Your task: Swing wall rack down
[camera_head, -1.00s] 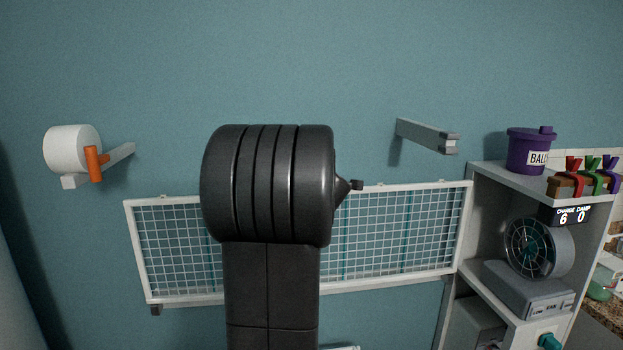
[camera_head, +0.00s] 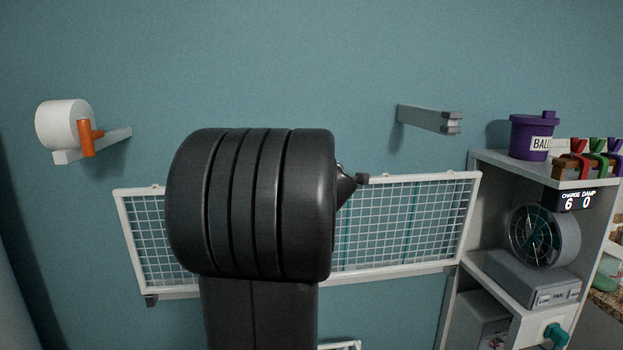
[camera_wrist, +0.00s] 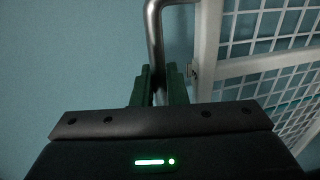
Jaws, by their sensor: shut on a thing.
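The wall rack (camera_head: 410,220) is a white-framed wire-mesh panel against the blue wall in the head view, its middle hidden behind my arm. In the wrist view its white frame and mesh (camera_wrist: 262,50) fill the upper right. A bent grey metal bar (camera_wrist: 153,30) stands beside the frame. My gripper (camera_wrist: 158,84), with green fingers, is shut on this bar. In the head view my gripper is hidden behind my dark arm.
A white arm with a roll and orange clip (camera_head: 65,127) juts from the wall at left. A grey bracket (camera_head: 430,119) juts out above the rack's right side. A shelf unit (camera_head: 505,161) with a purple tub (camera_head: 530,135) and fan (camera_head: 543,236) stands close at right.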

